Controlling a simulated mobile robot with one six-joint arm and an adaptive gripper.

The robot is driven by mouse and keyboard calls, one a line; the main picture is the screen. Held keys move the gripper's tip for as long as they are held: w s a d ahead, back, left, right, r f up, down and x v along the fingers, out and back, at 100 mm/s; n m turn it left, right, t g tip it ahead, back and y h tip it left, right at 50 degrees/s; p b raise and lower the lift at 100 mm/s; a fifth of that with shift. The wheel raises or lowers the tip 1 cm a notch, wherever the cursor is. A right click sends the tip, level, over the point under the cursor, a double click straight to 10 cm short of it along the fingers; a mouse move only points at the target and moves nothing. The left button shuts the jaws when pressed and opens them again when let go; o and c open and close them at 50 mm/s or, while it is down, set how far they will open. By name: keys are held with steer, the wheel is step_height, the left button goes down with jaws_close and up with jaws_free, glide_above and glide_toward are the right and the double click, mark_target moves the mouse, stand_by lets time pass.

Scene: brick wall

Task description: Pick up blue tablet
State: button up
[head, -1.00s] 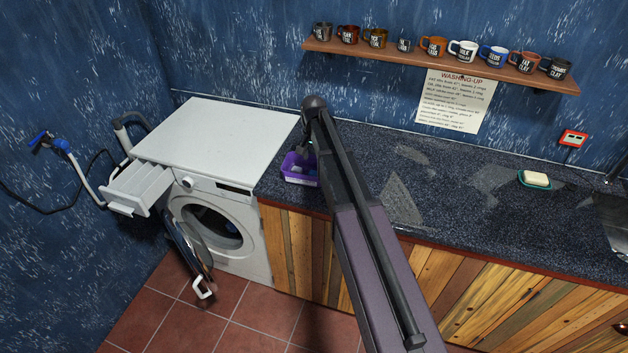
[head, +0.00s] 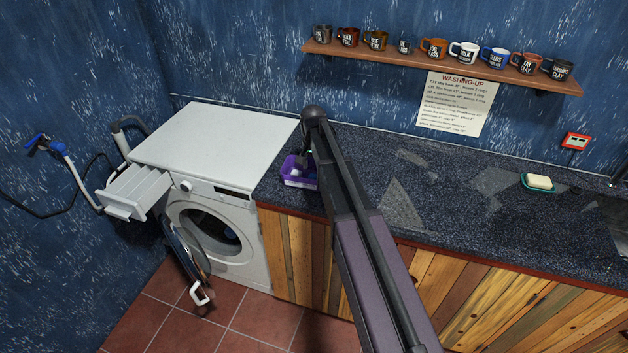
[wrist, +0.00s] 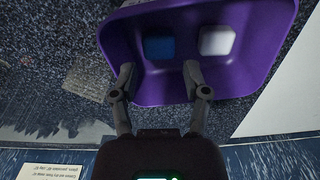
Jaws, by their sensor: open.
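The blue tablet (wrist: 159,47) lies in the purple tub (wrist: 178,82), beside a white tablet (wrist: 216,40), in the wrist view. In the head view the purple tub (head: 300,180) stands on the worktop next to the washing machine, partly hidden by my arm. My gripper (wrist: 158,72) is open and empty. In the wrist view its two fingers point toward the tub, one either side of the blue tablet's line. I cannot tell how far above the tablet the fingertips are.
The washing machine (head: 215,150) stands left, with its detergent drawer (head: 137,190) pulled out and its round door open. Several mugs stand on a wall shelf (head: 400,53). A soap dish (head: 538,184) sits on the right of the worktop (head: 450,205), whose middle is clear.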

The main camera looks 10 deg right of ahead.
mark_target(314, 176)
steer(key=shift+f+b, duration=2.2)
steer(key=shift+f, duration=0.2)
steer(key=shift+d, duration=0.1)
steer(key=shift+c, duration=0.2)
steer(key=c, duration=0.5)
